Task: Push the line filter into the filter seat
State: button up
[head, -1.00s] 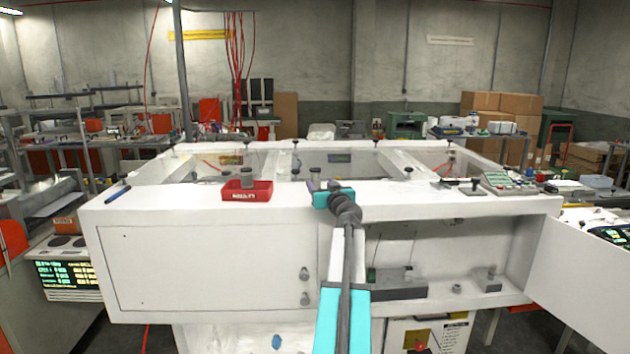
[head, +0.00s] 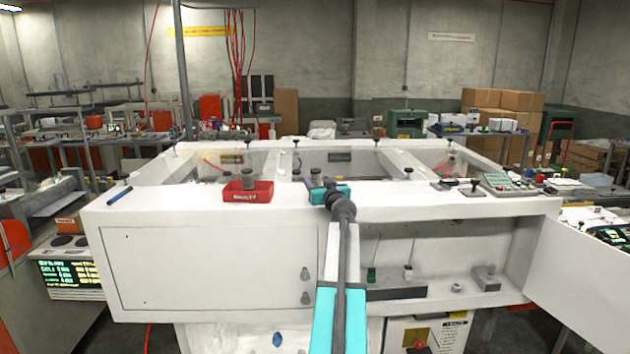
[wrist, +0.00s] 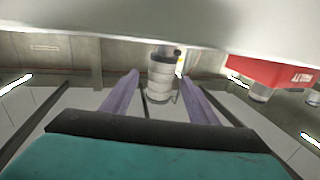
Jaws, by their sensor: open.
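A pale grey ringed cylinder with a darker band (wrist: 161,80), apparently the line filter, shows between my finger tips in the wrist view, which is upside down. In the head view a grey cylinder (head: 316,177) stands just behind my gripper on the white machine top. My gripper (wrist: 158,76) is open, one purple finger on each side of the cylinder; I cannot tell whether they touch it. In the head view my teal gripper (head: 331,194) is low over the front ledge. The filter seat cannot be made out.
A red tray (head: 262,195) with a dark cylinder (head: 249,182) in it sits left of my gripper. A blue pen (head: 119,195) lies farther left. A control panel (head: 508,184) and joystick (head: 474,187) are at the right. The ledge between tray and pen is clear.

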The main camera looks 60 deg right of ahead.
aim_at(318, 172)
jog(key=shift+p+x, duration=0.4)
jog(key=shift+x, duration=0.9)
jog(key=c, duration=1.1)
jog(key=shift+r, duration=0.1)
jog(key=shift+c, duration=0.2)
jog(key=shift+r+b, duration=0.7)
jog(key=shift+r, duration=0.9)
jog(key=r+b+v, duration=0.1)
jog(key=b+v, duration=0.4)
jog(key=v, duration=1.1)
jog(key=shift+r, duration=0.3)
jog(key=shift+f, duration=0.1)
